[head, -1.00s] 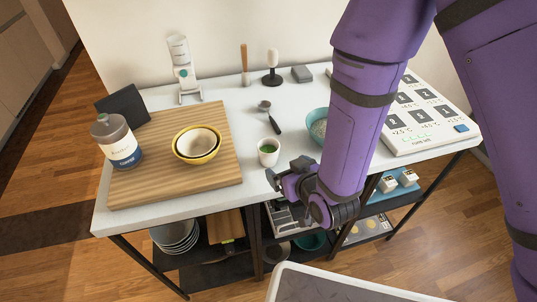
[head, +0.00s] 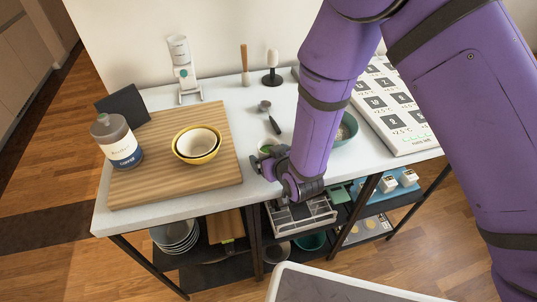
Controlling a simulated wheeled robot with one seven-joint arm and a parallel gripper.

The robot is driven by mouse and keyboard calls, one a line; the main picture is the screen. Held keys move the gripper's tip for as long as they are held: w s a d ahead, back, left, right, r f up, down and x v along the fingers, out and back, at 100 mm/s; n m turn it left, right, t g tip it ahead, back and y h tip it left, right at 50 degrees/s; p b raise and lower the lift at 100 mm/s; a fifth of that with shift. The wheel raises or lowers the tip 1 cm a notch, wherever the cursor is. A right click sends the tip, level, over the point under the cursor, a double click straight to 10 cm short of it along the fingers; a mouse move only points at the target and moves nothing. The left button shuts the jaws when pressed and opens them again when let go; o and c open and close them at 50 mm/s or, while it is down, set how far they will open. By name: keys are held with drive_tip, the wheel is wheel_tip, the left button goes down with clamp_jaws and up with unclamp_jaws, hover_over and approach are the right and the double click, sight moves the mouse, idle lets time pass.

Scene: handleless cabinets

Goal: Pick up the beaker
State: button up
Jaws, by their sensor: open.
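The small white cup with green contents, which I take to be the beaker (head: 267,149), stands on the white tabletop to the right of the cutting board. Only a small green and pale part of it shows in the head view, as my gripper covers most of it. My gripper (head: 260,160) is open, low over the table's front part and right at the cup. I cannot tell whether the fingers are around the cup or touching it.
A wooden cutting board (head: 223,180) with nested bowls (head: 182,156) and a coffee jar (head: 118,145) is on the left. A dark-handled scoop (head: 274,126) lies behind my gripper. A teal bowl (head: 351,127) is partly hidden behind my arm.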

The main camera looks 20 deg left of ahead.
drive_tip(key=c, duration=1.1)
